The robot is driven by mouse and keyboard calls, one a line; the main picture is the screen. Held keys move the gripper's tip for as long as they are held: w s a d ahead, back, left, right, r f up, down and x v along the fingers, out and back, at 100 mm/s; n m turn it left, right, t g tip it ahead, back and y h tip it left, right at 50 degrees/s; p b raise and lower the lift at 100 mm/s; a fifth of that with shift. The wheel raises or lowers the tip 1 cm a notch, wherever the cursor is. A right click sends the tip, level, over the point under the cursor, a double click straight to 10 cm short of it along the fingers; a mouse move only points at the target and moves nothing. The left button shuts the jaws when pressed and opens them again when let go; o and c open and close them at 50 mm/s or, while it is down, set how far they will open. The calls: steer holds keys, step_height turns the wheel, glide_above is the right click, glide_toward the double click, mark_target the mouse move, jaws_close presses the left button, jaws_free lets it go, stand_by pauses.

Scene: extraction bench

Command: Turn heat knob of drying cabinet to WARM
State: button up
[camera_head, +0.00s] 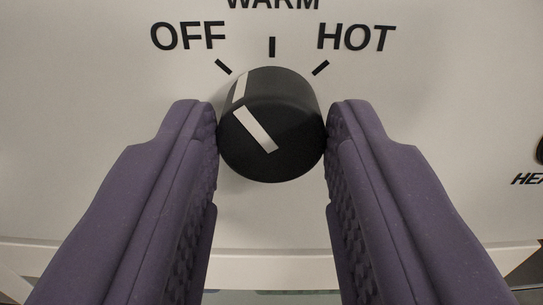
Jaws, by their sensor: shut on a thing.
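The heat knob (290,142) is a round black dial on the pale front panel of the drying cabinet (90,120). Its white pointer line (256,130) tilts up and left, toward the OFF mark. The WARM label (272,4) is above the knob, cut by the top edge, with its tick straight up. The OFF label (188,36) is at upper left and the HOT label (356,38) at upper right. My gripper (271,130) has its two purple ridged fingers on the left and right sides of the knob, shut on it.
A dark round part (540,152) with a partly cut label below it shows at the right edge. The panel's lower edge (270,252) runs across the bottom, behind the fingers. The panel beside the knob is otherwise flat and clear.

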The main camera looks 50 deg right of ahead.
steer(key=m+b, duration=0.3)
steer(key=shift+f, duration=0.2)
steer(key=shift+r+m+b, duration=0.1)
steer(key=shift+m+b, duration=1.15)
steer(key=shift+m, duration=0.55)
steer(key=o, duration=1)
steer(key=shift+o, duration=0.2)
steer(key=shift+s, duration=0.1)
steer(key=p+v, duration=0.2)
steer(key=v, duration=0.5)
steer(key=shift+s+a, duration=0.25)
